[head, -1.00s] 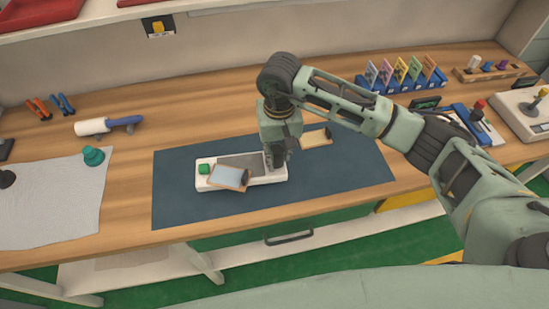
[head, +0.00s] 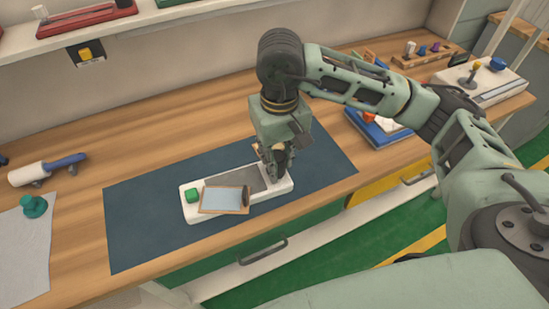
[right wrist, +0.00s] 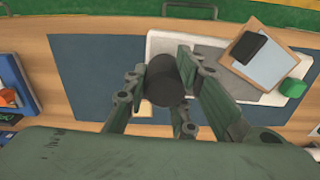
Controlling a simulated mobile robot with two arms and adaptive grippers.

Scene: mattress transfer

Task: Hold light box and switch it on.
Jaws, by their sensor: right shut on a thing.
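The light box (head: 265,180) is a long white case with a grey panel and a green button (head: 192,195) at its left end. It lies on the dark blue mat. My right gripper (head: 278,175) is at its right end, fingers pointing down. In the right wrist view, my right gripper (right wrist: 163,100) is shut on a dark cylinder (right wrist: 172,80); I cannot tell whether it is fixed to the box. The light box also shows there (right wrist: 165,48), with its green button (right wrist: 293,87) at the right. My left gripper is out of view.
A small clipboard (head: 222,200) lies over the box's front edge, near the button. The blue mat (head: 135,230) has free room at the left. A white-and-blue tool (head: 45,170) and a teal knob (head: 34,206) are at the far left. A blue tray (head: 370,130) stands beyond the arm.

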